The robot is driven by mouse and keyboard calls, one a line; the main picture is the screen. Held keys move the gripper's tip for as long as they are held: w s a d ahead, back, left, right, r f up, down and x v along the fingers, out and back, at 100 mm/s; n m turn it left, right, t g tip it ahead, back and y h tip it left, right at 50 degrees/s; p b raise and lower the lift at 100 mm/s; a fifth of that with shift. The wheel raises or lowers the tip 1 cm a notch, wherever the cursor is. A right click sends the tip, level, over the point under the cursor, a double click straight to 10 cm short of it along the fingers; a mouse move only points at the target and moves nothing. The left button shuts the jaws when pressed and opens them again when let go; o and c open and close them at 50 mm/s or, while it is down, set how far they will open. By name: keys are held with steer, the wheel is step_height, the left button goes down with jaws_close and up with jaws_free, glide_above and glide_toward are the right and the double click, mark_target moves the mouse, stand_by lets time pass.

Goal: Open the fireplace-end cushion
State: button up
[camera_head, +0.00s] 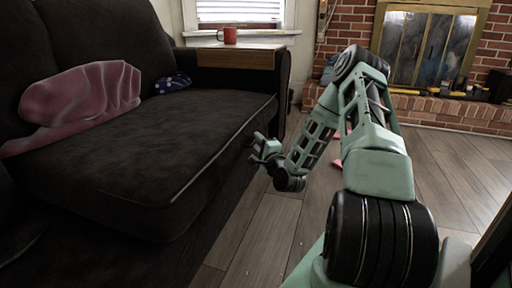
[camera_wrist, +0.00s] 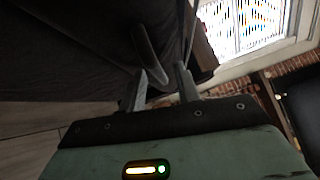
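The dark sofa's seat cushion (camera_head: 190,130) lies flat, with pale piping along its front edge. Its far end is toward the fireplace side of the room. My gripper (camera_head: 254,149) is at the front face of the sofa, just below the cushion's piped edge near its far end. In the wrist view, my gripper (camera_wrist: 162,76) has its two fingers apart, with dark upholstery beyond them. A curved grey strip (camera_wrist: 150,52) rises just past the left finger. I cannot tell whether the fingers touch the cushion.
A pink blanket (camera_head: 82,97) and a dark blue patterned cloth (camera_head: 173,83) lie on the sofa. A red mug (camera_head: 227,35) stands on the wooden armrest tray (camera_head: 238,57). The brick fireplace (camera_head: 430,50) is at the back right. Wooden floor (camera_head: 262,235) is clear before the sofa.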

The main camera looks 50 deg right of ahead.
steer(key=shift+x, duration=1)
